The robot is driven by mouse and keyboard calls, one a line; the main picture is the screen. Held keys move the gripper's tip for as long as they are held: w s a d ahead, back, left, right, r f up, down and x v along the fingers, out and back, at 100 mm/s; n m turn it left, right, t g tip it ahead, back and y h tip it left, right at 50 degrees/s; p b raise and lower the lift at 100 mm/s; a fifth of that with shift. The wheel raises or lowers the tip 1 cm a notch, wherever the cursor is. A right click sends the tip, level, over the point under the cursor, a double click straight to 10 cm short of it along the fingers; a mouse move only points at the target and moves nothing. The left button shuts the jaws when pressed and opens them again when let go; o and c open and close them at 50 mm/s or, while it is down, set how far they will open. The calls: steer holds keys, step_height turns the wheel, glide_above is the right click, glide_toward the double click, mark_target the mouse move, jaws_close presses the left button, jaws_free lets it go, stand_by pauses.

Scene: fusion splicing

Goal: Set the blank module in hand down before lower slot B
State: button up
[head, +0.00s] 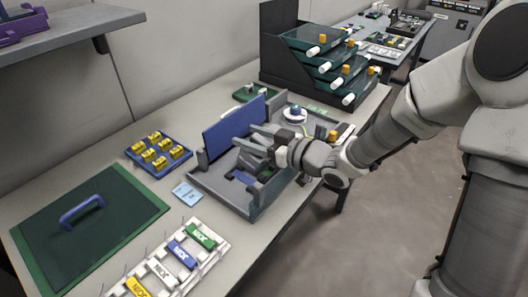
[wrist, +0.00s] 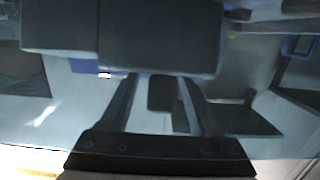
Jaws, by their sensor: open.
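My gripper (head: 250,137) is open over the grey open-topped unit (head: 225,190), its fingers pointing left toward the upright blue panel (head: 234,124). In the wrist view the two fingers (wrist: 158,88) stand apart, with a small dark block (wrist: 160,94) visible between them. I cannot tell whether this is the blank module or whether it touches a finger. A larger dark two-part block (wrist: 120,42) lies beyond the fingertips. Dark and blue parts sit inside the unit below my gripper in the head view. I cannot make out lower slot B or its label.
A blue tray of yellow parts (head: 181,157) and a light blue card (head: 187,194) lie left of the unit. A green mat (head: 140,191) and a white rack of coloured modules (head: 214,256) are nearer. A dark rack (head: 270,70) of tilted green trays stands behind.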

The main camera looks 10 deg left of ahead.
steer(key=shift+w+a, duration=0.25)
steer(key=shift+a, duration=0.25)
jaws_close()
steer(key=shift+r, duration=0.1)
